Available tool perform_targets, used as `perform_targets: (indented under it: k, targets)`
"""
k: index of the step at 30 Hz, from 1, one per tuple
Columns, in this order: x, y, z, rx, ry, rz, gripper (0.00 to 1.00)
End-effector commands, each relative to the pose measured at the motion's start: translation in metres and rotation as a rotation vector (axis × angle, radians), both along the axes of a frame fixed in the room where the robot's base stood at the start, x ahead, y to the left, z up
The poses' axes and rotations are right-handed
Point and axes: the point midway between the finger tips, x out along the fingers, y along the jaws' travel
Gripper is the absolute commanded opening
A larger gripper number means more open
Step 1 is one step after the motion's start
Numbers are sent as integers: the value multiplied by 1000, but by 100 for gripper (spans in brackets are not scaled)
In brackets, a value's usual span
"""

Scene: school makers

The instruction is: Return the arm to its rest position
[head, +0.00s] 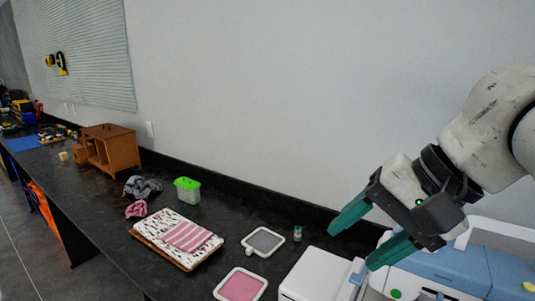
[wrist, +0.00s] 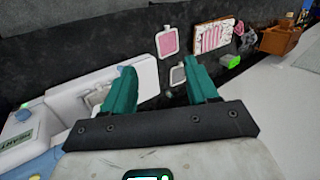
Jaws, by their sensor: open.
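My gripper (head: 357,234) has two green fingers spread well apart with nothing between them. In the head view it hangs from my arm at the right, in front of the wall and above the counter's right end. In the wrist view the fingers (wrist: 160,92) point away over the dark counter (wrist: 90,50), apart from the things on it. The white and blue machine (head: 460,268) is below and right of the gripper in the head view.
A white box (head: 312,275), a grey-centred tray (head: 263,242), a pink-centred tray (head: 240,287) and a small jar (head: 297,233) lie near the gripper. Farther left are a board with striped cloth (head: 186,236), a green container (head: 187,190) and a wooden cabinet (head: 110,149). The wall (head: 290,90) rises behind.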

Motion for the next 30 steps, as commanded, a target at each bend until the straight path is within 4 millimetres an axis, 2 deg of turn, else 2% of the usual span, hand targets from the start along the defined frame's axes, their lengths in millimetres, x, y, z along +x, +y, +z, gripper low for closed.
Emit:
perform_targets:
  k: [3, 8, 11, 17, 20, 23, 26, 30]
  targets:
    - [15, 9, -13, 98, -92, 53, 58]
    - [32, 10, -40, 178, -209, 77, 58]
    - [39, 7, -67, 198, -264, 73, 58]
    - [37, -5, -141, 168, -321, 44, 58]
    - [26, -14, -187, 118, -323, 34, 58]
    - [7, -24, -235, 46, -305, 34, 58]
    - [-22, -38, -285, -45, -269, 48, 58]
    - [-78, -61, -351, -198, -188, 104, 58]
